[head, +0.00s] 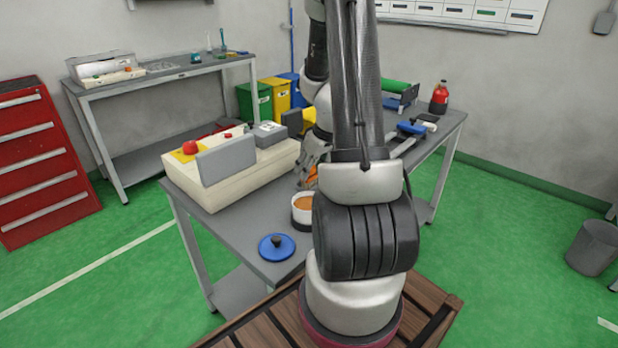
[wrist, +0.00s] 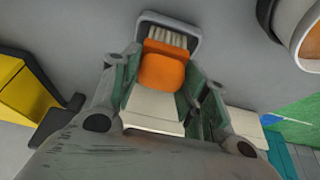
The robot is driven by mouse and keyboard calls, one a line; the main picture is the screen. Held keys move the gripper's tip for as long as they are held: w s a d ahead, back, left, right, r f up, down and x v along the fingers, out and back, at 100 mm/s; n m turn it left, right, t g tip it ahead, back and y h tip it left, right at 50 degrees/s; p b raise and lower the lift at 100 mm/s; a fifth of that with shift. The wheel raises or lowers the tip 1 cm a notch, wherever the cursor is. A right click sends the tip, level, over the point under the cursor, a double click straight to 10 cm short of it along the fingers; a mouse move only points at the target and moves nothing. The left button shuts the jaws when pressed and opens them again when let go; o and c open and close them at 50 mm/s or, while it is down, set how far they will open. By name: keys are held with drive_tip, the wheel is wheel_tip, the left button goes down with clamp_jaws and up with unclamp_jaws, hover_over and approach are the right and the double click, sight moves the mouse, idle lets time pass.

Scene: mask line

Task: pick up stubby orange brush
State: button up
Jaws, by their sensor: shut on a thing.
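The stubby orange brush (wrist: 162,66) shows in the wrist view, with an orange body and pale bristles at its far end. My gripper (wrist: 163,80) has its two greenish fingers closed on either side of the brush. In the head view my gripper (head: 310,165) is mostly hidden behind my own arm, and a bit of orange shows near it. I cannot tell whether the brush touches the grey table top.
On the table (head: 235,230) stand a white pot (head: 302,218) with orange-brown contents, a blue lid (head: 277,246) and a cream machine (head: 215,188). A blue-handled tool (head: 411,129) and a red bottle (head: 439,98) are at the back right. The front left of the table has bare room.

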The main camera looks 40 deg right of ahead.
wheel_tip(320, 180, up, 10)
drive_tip(key=o, duration=0.4)
drive_tip(key=c, duration=0.3)
